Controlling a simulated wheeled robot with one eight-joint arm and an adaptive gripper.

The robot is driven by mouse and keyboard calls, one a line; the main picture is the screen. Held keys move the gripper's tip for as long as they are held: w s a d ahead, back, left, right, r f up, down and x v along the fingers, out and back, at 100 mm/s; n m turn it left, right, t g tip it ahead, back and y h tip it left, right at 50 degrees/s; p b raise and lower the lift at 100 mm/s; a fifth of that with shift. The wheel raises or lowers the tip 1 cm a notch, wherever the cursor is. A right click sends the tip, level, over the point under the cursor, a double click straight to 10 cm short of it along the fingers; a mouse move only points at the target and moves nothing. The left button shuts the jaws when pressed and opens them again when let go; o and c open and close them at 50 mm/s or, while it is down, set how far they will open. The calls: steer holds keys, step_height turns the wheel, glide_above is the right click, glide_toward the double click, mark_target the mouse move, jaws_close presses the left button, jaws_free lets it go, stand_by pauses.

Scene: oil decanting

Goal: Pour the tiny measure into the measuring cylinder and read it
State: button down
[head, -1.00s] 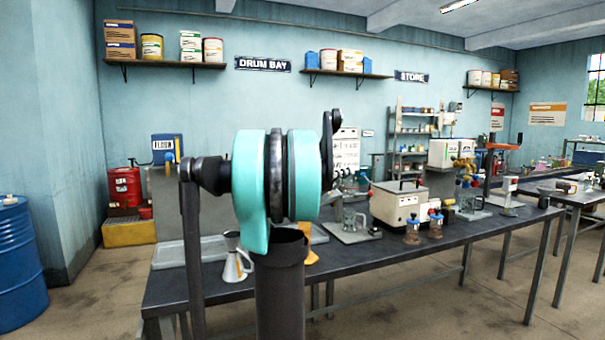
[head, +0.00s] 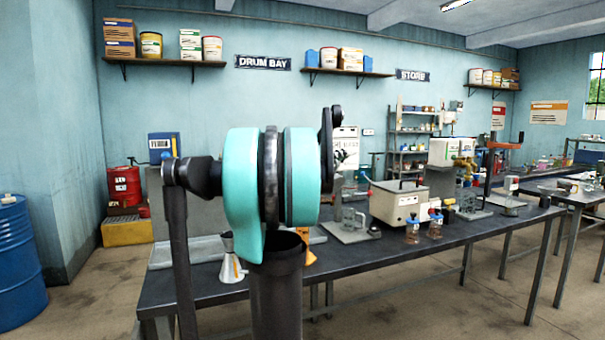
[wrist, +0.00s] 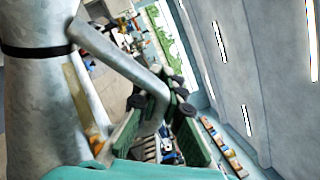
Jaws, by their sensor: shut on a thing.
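In the wrist view a large-looking grey metal measure (wrist: 35,90) with a black band fills the left side, very close to the camera. Its bent handle (wrist: 125,65) runs between the dark pads of my gripper (wrist: 160,108), which is shut on it. The view is strongly tilted, and the measure's mouth and contents are not visible. In the head view my arm hides the gripper. I cannot make out the measuring cylinder.
The dark bench (head: 400,238) runs to the right. A glass jug (head: 353,222) on a tray, a white-fronted bath (head: 398,203) and small bottles (head: 412,231) stand on it. An orange object (head: 307,252) is partly behind my arm. A blue drum (head: 18,255) stands at left.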

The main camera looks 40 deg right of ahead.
steer(key=shift+w+r, duration=0.1)
steer(key=shift+r, duration=0.15)
steer(key=shift+w+r+n, duration=0.2)
steer(key=shift+r+n, duration=0.3)
steer(key=shift+n, duration=0.2)
steer(key=shift+w+r+n+t, duration=0.2)
steer(key=shift+r+n+t, duration=0.2)
steer(key=shift+r, duration=0.05)
stand_by(1.2)
steer(key=shift+w+a+r+n+p, duration=0.1)
steer(key=shift+w+r+n+p, duration=0.35)
steer(key=shift+r+n+p, duration=0.4)
stand_by(4.6)
